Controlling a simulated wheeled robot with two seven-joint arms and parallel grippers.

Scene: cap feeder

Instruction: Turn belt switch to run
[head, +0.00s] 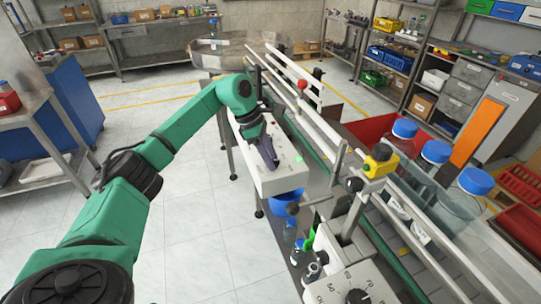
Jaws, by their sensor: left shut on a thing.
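My left arm reaches in from the left, and its dark gripper (271,164) points down onto the white control box (284,180) beside the conveyor. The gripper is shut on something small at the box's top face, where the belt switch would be. The fingers hide the switch, so I cannot tell which way it points. A green button (299,158) shows on the box just right of the fingers. My right gripper is not in view.
The conveyor rails (318,130) run diagonally just right of the box, with a red knob (302,86) above them. A yellow-and-black sensor (379,161) and blue-capped jars (435,153) stand to the right. A dial unit (350,284) is in front. Open floor lies left.

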